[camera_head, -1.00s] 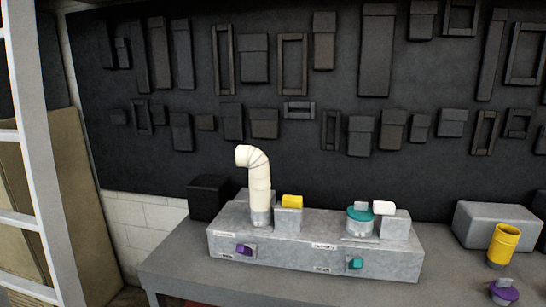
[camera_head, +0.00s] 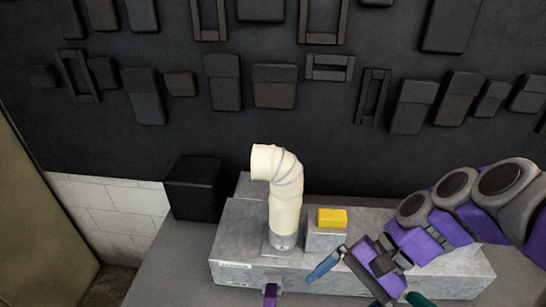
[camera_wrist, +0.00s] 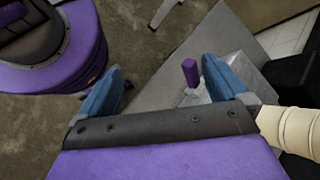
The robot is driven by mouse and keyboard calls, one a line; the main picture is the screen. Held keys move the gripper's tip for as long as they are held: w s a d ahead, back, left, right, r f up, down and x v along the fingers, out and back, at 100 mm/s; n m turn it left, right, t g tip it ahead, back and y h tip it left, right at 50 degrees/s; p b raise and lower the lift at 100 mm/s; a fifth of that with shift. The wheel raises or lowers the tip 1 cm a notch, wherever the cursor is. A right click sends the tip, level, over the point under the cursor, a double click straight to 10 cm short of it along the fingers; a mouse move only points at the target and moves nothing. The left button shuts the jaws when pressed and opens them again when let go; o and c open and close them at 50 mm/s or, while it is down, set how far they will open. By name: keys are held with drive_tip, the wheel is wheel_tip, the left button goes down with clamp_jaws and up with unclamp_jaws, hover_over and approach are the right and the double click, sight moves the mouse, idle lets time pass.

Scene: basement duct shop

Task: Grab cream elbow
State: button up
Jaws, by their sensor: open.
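The cream elbow (camera_head: 278,185) stands upright on a metal collar on the grey metal box, its bent mouth facing left. In the wrist view the cream elbow (camera_wrist: 292,128) shows at the right edge, outside my gripper's fingers. My gripper (camera_head: 365,282) is open, with blue-grey fingers, low in front of the box and to the right of the elbow. In the wrist view the fingers of my gripper (camera_wrist: 172,92) are spread wide with nothing held between them. The elbow's lower end meets the collar.
The grey metal box (camera_head: 240,245) sits on the workbench (camera_head: 165,262). A yellow piece (camera_head: 332,218) tops a small block just right of the elbow. A purple handle (camera_head: 270,295) sticks out in front. A black box (camera_head: 195,188) stands behind left. Dark wall panels hang behind.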

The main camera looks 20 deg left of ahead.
drive_tip(key=w+a+r+m+g+y+p, duration=0.1)
drive_tip(key=w+r+m+y+p, duration=0.25)
drive_tip(key=w+r, duration=0.35)
drive_tip(key=m+y+p, duration=0.4)
drive_tip(key=y, duration=0.1)
approach(285, 170)
wheel_tip(285, 170, down, 3)
drive_tip(key=s+d, duration=0.2)
drive_tip(key=w+d+m+t+y+p, duration=0.2)
drive_tip(key=w+d+m+p, duration=0.15)
drive_tip(key=w+d, duration=0.25)
drive_tip(key=x, duration=0.6)
drive_tip(key=b+x, duration=0.1)
drive_tip(key=x, duration=0.6)
drive_tip(key=f+x, duration=0.1)
drive_tip(key=x, duration=0.5)
drive_tip(key=shift+w+a+b, duration=0.1)
drive_tip(key=shift+a+b, duration=0.2)
drive_tip(key=shift+d+r, duration=0.15)
drive_tip(key=shift+d, duration=0.5)
drive_tip(key=shift+c, duration=0.4)
drive_tip(key=shift+d+r, duration=0.1)
drive_tip(key=shift+d, duration=0.45)
drive_tip(key=c, duration=0.3)
drive_tip(key=shift+a, duration=0.1)
drive_tip(key=shift+c, duration=1.4)
drive_tip(key=shift+a, duration=0.65)
drive_tip(key=c, duration=0.3)
